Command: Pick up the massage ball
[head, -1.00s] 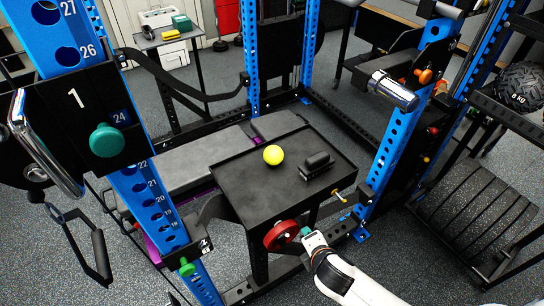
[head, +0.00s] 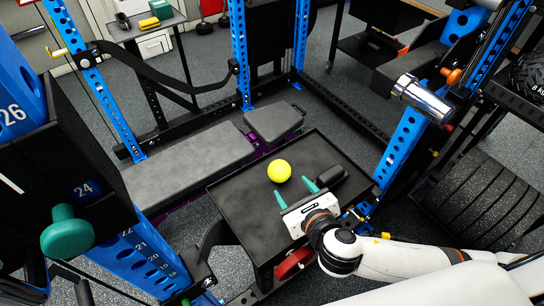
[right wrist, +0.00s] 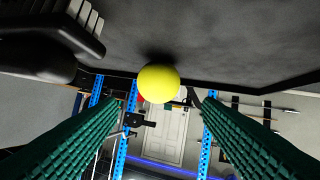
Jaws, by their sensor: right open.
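The yellow massage ball (head: 279,171) rests on a black tray-topped table (head: 240,200) in the head view. My right gripper (head: 296,191) is open above the tray, its two green fingers pointing toward the ball from the near side. In the right wrist view the ball (right wrist: 158,83) shows ahead, centred between the green fingers and beyond their tips, with nothing held. My left gripper is not in view.
A dark object (head: 331,174) lies on the tray close to the right of my right gripper. A blue rack post (head: 403,140) stands just right of the table. A grey padded bench (head: 185,170) lies behind and left of it.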

